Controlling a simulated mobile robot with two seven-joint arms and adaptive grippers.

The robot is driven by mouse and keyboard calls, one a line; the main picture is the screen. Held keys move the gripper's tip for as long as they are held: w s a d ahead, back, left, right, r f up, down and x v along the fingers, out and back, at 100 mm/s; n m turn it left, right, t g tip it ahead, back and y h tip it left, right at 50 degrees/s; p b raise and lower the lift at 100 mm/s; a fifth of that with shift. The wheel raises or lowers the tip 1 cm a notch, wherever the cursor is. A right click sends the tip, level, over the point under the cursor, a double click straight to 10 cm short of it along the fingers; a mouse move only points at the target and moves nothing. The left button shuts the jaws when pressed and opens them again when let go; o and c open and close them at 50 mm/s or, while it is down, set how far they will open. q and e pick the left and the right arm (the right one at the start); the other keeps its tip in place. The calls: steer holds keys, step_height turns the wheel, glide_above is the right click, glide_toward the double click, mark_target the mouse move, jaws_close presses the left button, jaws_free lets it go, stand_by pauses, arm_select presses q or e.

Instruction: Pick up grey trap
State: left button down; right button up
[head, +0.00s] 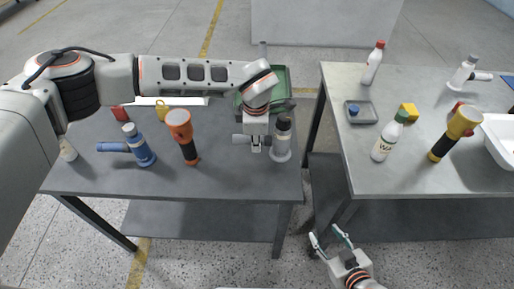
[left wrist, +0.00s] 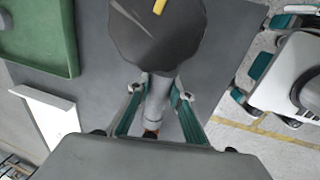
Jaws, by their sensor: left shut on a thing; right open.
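The grey trap (head: 281,140) is upright at the right side of the left table, with a dark top and a side pipe pointing left. My left gripper (head: 256,147) comes down from above and is shut on its side pipe. In the left wrist view the trap's dark round top (left wrist: 157,35) is close to the camera, with the pipe between the teal fingers (left wrist: 158,105). I cannot tell whether the trap's base touches the table. My right gripper (head: 332,241) is open and empty, low over the floor in front of the tables.
A blue trap (head: 142,150) and an orange-black flashlight (head: 184,137) stand left on the grey table (head: 225,178). A green tray (head: 280,80) lies behind. The right table (head: 400,180) holds bottles, a small grey tray (head: 371,116) and another flashlight (head: 455,133). A gap separates the tables.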

arm_select(q)
step_height(320, 180, up, 16)
steer(key=b, duration=0.1)
steer(key=shift+f, duration=0.25)
steer(key=shift+f+b, duration=2.4)
steer(key=shift+f, duration=2.4)
steer(key=shift+f+b, duration=0.8)
steer(key=shift+f, duration=1.25)
steer(key=shift+f+b, duration=0.4)
steer(key=shift+f, duration=0.7)
steer(key=shift+f+b, duration=0.5)
steer(key=shift+f, duration=1.35)
